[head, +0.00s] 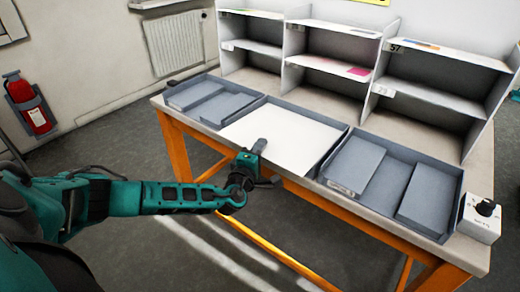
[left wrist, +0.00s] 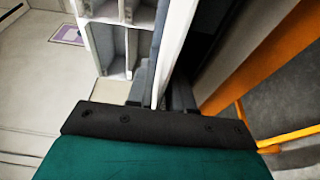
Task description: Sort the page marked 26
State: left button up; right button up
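A blank-looking white sheet (head: 285,138) lies at the table's front middle, between two grey trays; no number is readable on it. My left gripper (head: 257,150) is at the sheet's front edge, its arm reaching in from the left. In the left wrist view, the white sheet (left wrist: 176,40) shows as a narrow strip running between two dark fingers (left wrist: 160,96). The fingers look apart, one on each side of it; contact is hard to judge. A grey shelf unit (head: 330,55) stands behind, with number labels 57 and 23 on the right column. My right gripper is not in view.
The left tray (head: 258,99) and right tray (head: 452,226) hold flat grey blocks. A white box with a black knob (head: 482,222) sits at the right front corner. Coloured pages lie on some shelves, including a pink one (head: 357,71). Orange table legs (head: 180,160) stand below.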

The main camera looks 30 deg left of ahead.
pick_arm(q)
jog(key=shift+o, duration=1.3)
jog(key=shift+s, duration=0.1)
